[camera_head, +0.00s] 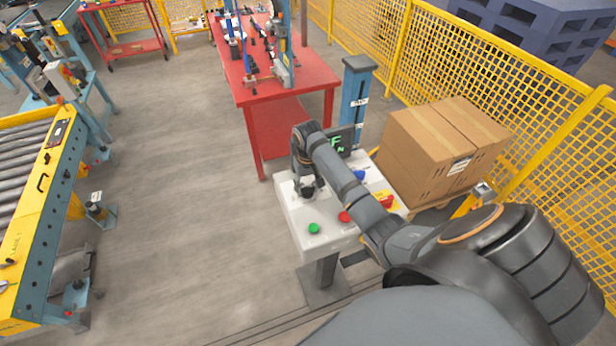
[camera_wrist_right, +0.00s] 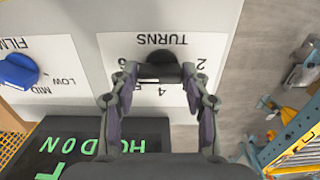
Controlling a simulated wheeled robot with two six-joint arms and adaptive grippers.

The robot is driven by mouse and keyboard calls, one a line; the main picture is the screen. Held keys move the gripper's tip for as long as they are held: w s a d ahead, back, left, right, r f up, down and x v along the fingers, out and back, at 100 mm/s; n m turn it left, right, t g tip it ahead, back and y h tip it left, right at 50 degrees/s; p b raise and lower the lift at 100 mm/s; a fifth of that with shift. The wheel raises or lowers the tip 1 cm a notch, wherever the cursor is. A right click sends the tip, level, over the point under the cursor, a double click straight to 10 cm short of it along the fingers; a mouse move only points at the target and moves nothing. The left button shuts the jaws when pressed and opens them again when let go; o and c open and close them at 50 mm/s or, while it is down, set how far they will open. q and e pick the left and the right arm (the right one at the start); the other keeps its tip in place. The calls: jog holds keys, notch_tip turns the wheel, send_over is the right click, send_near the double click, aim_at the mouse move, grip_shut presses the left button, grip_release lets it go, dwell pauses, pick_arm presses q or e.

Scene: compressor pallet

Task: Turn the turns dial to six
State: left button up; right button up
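The turns dial (camera_wrist_right: 161,70) is a black knob on a white panel marked TURNS (camera_wrist_right: 162,40), which appears upside down in the right wrist view. The 2 is at its right, the 4 below it and a partly hidden figure at its left. I cannot tell which mark the knob points to. My right gripper (camera_wrist_right: 160,75) is open around the knob, one fingertip close to each side; clear contact does not show. My left gripper is not in view.
The console also carries a blue film dial (camera_wrist_right: 18,72), a green button (camera_head: 314,228), a red button (camera_head: 345,216) and a dark display (camera_wrist_right: 85,140) with green letters. Cardboard boxes (camera_head: 425,150) stand to the right, a red table (camera_head: 300,78) behind.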

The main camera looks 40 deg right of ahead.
aim_at(308, 188)
jog(key=o, duration=0.4)
jog(key=shift+w+r, duration=0.1)
jog(key=shift+r, duration=0.25)
notch_tip(308, 188, up, 7)
jog(key=shift+f, duration=0.1)
dwell(0.3)
